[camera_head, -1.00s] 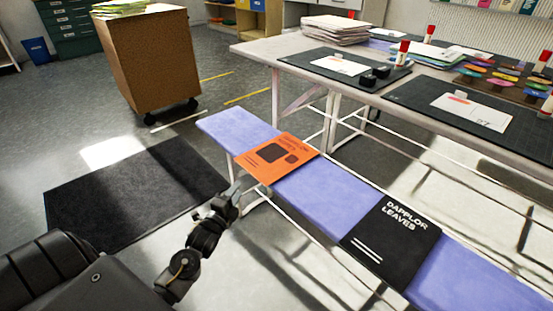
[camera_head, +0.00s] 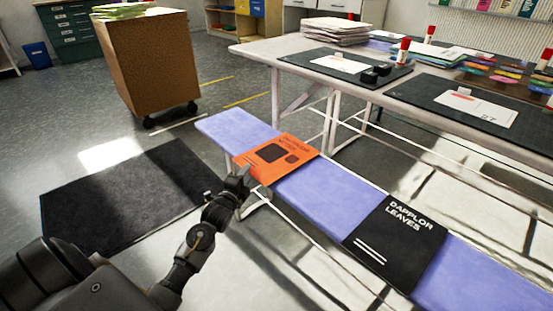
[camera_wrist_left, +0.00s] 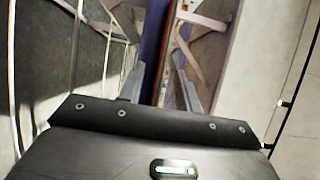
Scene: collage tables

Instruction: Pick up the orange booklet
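The orange booklet (camera_head: 283,152) lies flat on the blue-purple bench (camera_head: 240,129), with dark shapes on its cover. Its near left edge reaches the bench's near edge. My left gripper (camera_head: 243,178) is at that edge, its tips very close to the booklet. In the left wrist view, my left gripper's two fingers (camera_wrist_left: 160,88) stand apart, with the bench seen edge-on ahead between them. A thin reddish edge shows there too. I cannot tell whether a finger touches the booklet. My right gripper is not in view.
A black booklet (camera_head: 396,240) lies further right on the bench. A long table (camera_head: 261,51) with paper stacks and dark mats stands behind it. A brown wheeled cabinet (camera_head: 150,65) and a black floor mat (camera_head: 115,205) are on the left.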

